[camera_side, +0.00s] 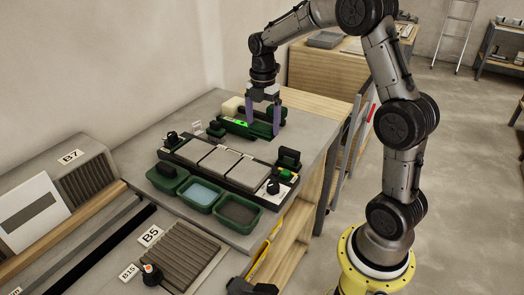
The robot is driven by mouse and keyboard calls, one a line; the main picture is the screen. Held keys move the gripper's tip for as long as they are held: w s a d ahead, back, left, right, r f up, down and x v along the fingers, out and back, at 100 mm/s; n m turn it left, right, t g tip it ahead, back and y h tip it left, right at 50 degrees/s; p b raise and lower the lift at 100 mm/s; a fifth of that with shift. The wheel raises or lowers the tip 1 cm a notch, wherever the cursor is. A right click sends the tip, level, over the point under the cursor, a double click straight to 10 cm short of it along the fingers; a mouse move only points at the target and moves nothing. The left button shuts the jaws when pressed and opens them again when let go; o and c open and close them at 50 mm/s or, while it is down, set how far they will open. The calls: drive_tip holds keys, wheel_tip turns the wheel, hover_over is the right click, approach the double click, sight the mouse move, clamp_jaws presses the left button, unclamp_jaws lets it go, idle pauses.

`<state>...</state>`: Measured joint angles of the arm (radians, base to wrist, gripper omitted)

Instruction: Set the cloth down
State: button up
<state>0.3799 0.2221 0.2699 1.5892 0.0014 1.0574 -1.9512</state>
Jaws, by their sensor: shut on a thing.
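My gripper (263,112) points down above the far end of the bench, over a dark green holder (262,129) with a bright green lit strip. Purple pieces show on both sides at its fingers. I cannot tell whether these are the fingers themselves or the cloth. My gripper is shut on the cloth, but the cloth's shape is not clear at this size. I cannot tell whether it touches the holder.
A dark tray with several grey tiles (218,161) lies in front of my gripper. Green tubs (202,193) line the near side, one with blue contents. Black-handled tools (288,159) stand at the tray's ends. The bench's right edge (318,165) is close by.

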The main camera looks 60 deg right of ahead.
sight(262, 125)
drive_tip(key=f, duration=0.4)
drive_tip(key=shift+w+d, duration=0.2)
drive_tip(key=shift+f, duration=2.15)
drive_tip(key=shift+f, duration=0.1)
